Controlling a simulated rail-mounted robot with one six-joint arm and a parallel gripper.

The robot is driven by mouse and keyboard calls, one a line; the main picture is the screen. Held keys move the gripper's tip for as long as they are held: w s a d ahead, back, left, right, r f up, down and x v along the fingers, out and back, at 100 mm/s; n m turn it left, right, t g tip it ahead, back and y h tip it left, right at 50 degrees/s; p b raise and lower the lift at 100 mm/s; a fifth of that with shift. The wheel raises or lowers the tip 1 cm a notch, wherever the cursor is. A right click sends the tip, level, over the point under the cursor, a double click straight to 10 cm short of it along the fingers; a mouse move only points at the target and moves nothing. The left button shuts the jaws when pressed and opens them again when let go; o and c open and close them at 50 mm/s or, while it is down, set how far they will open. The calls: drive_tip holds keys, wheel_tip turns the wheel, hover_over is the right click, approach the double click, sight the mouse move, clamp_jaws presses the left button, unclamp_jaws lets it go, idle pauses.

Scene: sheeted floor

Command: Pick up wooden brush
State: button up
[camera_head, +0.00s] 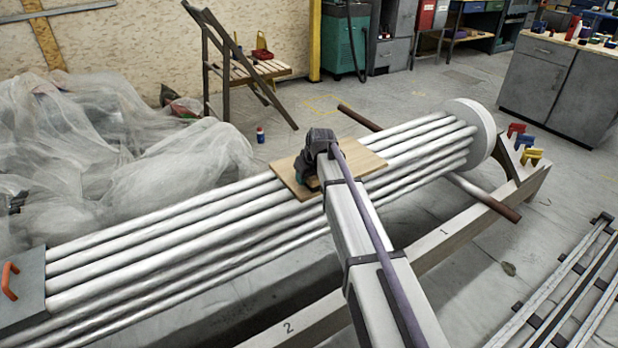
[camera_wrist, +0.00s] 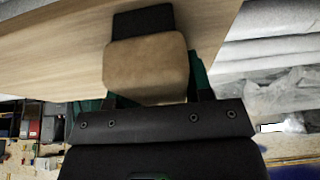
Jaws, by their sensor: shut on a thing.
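The wooden brush (camera_wrist: 145,66) shows in the wrist view as a tan block with a black end pointing away from my gripper. My gripper (camera_wrist: 152,90) is shut on it, with green finger parts showing on both sides of the tan block. The black end shows against a flat wooden board (camera_wrist: 60,45); I cannot tell whether it touches. In the head view my gripper (camera_head: 305,172) is over the same board (camera_head: 288,178), which lies across white pipes. The arm and gripper hide the brush there.
A bundle of long white pipes (camera_head: 180,228) runs under the board, with a round end plate (camera_head: 470,130) at right. A beam (camera_head: 450,232) lies in front. Clear plastic sheeting (camera_head: 90,150) is heaped at left. A folding chair (camera_head: 240,70) stands behind.

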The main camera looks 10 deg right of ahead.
wheel_tip(320, 180, up, 10)
drive_tip(key=p, duration=1)
drive_tip(key=shift+r+p, duration=0.25)
drive_tip(key=shift+p, duration=0.05)
drive_tip(key=shift+c, duration=0.2)
drive_tip(key=shift+f, duration=0.2)
